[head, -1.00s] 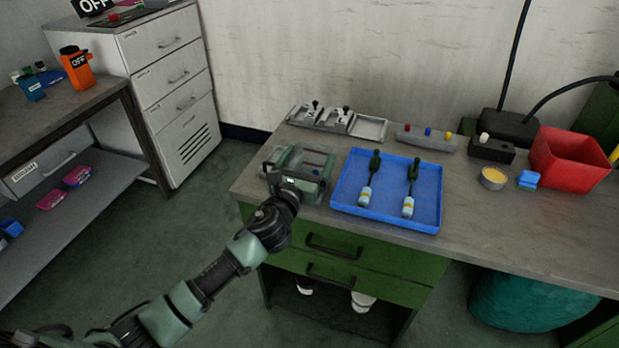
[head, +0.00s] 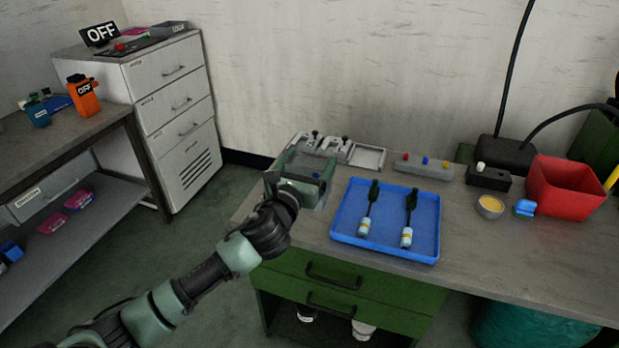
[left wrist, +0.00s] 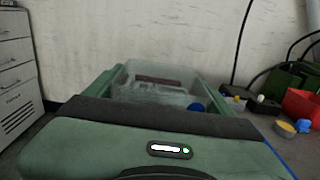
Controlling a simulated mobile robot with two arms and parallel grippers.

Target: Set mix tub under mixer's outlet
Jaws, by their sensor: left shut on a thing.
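My left gripper (head: 308,166) is shut on a clear, see-through tub, which I take to be the mix tub. In the left wrist view the tub (left wrist: 150,78) stands between the green fingers, with a blue spot at its right side. In the head view the gripper is over the left end of the workbench, left of the blue tray, and hides most of the tub. I cannot tell the tub's exact height above the bench. No mixer or outlet can be told for sure. My right gripper is not in view.
The blue tray (head: 340,232) holds two bottle-tipped tools. Behind are metal fixtures (head: 363,157) and a grey button box (head: 424,167). A yellow-filled cup (head: 490,206) and red bin (head: 567,188) stand right. The bench's front right is clear.

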